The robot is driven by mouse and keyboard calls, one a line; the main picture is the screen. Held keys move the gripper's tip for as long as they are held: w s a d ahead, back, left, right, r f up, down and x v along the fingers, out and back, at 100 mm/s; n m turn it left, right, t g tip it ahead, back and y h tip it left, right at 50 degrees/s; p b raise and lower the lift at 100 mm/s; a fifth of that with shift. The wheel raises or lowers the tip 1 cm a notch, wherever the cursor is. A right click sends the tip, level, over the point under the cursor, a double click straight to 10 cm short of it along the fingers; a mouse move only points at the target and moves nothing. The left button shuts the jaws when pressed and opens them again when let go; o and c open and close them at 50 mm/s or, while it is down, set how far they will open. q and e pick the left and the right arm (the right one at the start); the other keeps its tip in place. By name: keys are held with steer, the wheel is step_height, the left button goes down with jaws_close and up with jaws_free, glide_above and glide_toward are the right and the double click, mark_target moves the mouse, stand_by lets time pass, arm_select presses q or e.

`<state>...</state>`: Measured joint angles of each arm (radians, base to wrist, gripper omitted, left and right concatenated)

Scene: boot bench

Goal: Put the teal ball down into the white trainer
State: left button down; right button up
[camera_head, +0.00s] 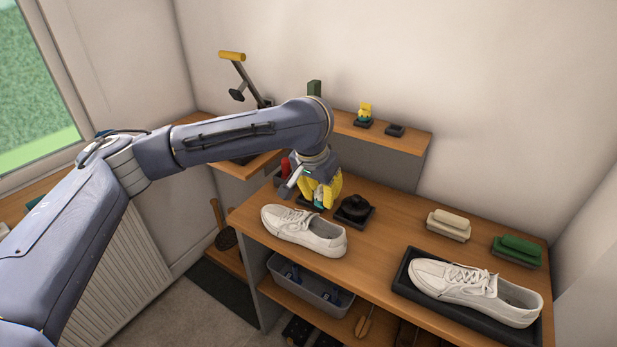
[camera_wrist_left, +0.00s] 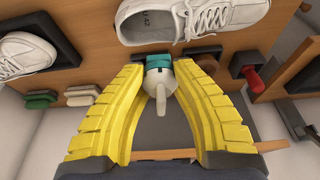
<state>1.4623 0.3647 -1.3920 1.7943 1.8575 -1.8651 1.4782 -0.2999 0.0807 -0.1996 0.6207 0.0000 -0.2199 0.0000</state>
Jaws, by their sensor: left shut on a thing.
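A second white trainer (camera_head: 475,290) lies in a black tray. My right gripper is not in view.
A black round thing on a dark base (camera_head: 355,208) stands just right of my gripper. A red-handled thing (camera_head: 285,166) is close on its left. A cream brush (camera_head: 448,225) and a green brush (camera_head: 517,251) stand at the back right. The black tray (camera_head: 400,282) fills the front right.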

arm_select(q)
steer(key=shift+d+f, duration=0.2)
steer(key=shift+f, duration=0.1)
glide_above(322, 222)
steer(key=s, duration=0.3)
steer(key=shift+s+a+x, duration=0.15)
steer(key=shift+x, duration=0.7)
steer(key=shift+s+a+x, duration=0.15)
steer(key=shift+x, duration=0.7)
steer(key=shift+s+a+x, duration=0.1)
steer(key=shift+a+x, duration=0.05)
steer(key=shift+x, duration=0.75)
steer(key=shift+f, duration=0.2)
steer(key=shift+f, duration=2.05)
steer(key=c, duration=1.1)
jaws_free()
steer(key=shift+r, duration=4.5)
